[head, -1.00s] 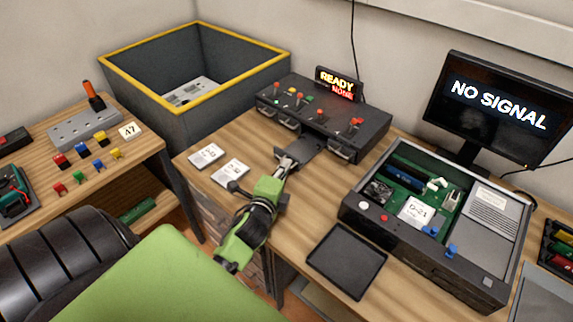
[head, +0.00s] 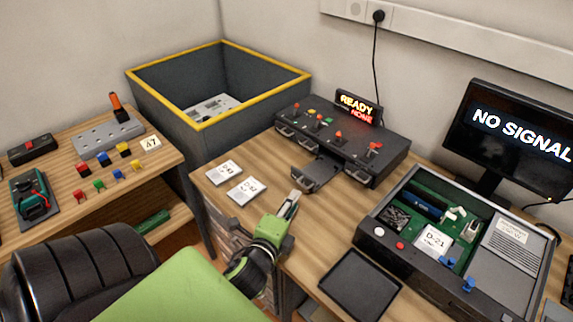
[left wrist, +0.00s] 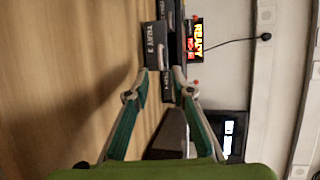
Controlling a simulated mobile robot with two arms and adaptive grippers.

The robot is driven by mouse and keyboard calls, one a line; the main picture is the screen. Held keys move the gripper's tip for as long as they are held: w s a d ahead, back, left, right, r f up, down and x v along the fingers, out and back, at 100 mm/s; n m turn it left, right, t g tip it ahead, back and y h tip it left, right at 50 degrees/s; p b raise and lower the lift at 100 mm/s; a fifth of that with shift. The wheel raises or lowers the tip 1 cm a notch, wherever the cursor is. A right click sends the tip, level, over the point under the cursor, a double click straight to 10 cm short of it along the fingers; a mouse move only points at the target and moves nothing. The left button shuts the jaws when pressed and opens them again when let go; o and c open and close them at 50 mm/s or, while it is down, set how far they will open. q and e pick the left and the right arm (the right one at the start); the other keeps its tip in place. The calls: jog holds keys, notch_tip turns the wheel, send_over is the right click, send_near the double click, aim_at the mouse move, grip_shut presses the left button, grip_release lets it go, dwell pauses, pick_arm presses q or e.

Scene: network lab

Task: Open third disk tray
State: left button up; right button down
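The dark disk unit (head: 345,135) stands at the back of the wooden desk, with a row of trays along its front. One tray (head: 316,174) sticks out of the front, pulled open; the trays beside it are in. In the left wrist view the protruding tray front reads "TRAY 3" (left wrist: 156,45), and a tray 4 front (left wrist: 168,86) sits farther back. My left gripper (head: 294,203) is in front of the open tray, apart from its handle. Its fingers (left wrist: 161,78) are spread with nothing between them. My right gripper is not in view.
A lit sign (head: 357,107) reading "READY" stands on the unit. An open computer case (head: 455,235) and a flat black tray (head: 360,286) lie to the right. Two white cards (head: 246,190) lie left of the gripper. A yellow-rimmed bin (head: 215,115) stands behind left.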

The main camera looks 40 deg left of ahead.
pick_arm(q)
jog(key=shift+v, duration=2.25)
